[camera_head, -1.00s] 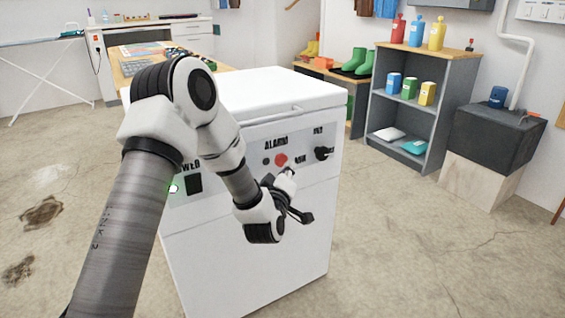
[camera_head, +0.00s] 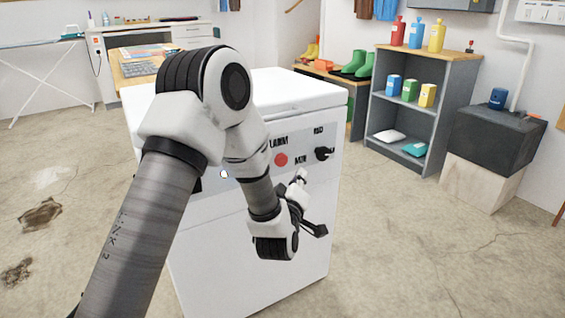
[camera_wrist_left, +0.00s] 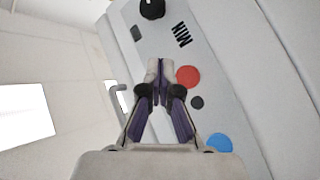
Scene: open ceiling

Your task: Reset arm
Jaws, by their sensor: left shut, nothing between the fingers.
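My left arm comes in from the left in the head view and crosses in front of a white machine (camera_head: 235,270). My left gripper (camera_head: 300,177) is shut and empty, in front of the machine's control panel. In the left wrist view the gripper's fingertips (camera_wrist_left: 158,68) are together, with nothing between them. The panel's red button (camera_head: 281,160) is beside them in that picture (camera_wrist_left: 188,76). A black knob (camera_head: 324,154) is on the panel's right side. A blue round light (camera_wrist_left: 219,143) shows low in the wrist view. My arm hides the panel's left part. My right gripper is not in view.
A grey shelf (camera_head: 379,118) with bottles and cans stands at the right. Right of it a dark box (camera_head: 490,138) sits on a pale block. A wooden table (camera_head: 128,80) is behind the machine. The concrete floor in front and at right is clear.

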